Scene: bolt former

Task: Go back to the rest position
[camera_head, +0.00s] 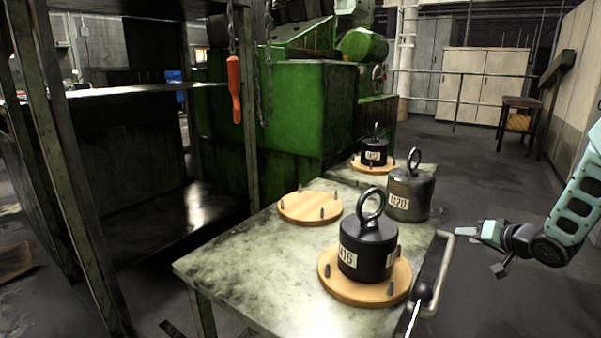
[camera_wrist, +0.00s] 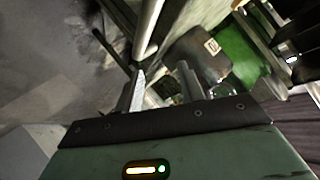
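My gripper (camera_head: 474,235) is out over the floor to the right of the metal table (camera_head: 245,265), beside the table's handle rail (camera_head: 446,270). It touches nothing that I can see. In the wrist view my gripper (camera_wrist: 161,88) shows two fingers with a gap between them and nothing held. A grey labelled weight (camera_head: 409,195) stands at the table's right side; a labelled grey weight (camera_wrist: 197,60) shows beyond the fingers in the wrist view. A black weight (camera_head: 367,248) with a ring stands on a round wooden base (camera_head: 338,288) at the front.
An empty wooden base (camera_head: 310,206) with pegs lies on the table. Another black weight (camera_head: 374,152) sits on a base farther back. A green machine (camera_head: 285,105) stands behind, a metal shelf (camera_head: 130,90) at left. Floor (camera_head: 500,185) at right is clear up to a stool (camera_head: 518,115).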

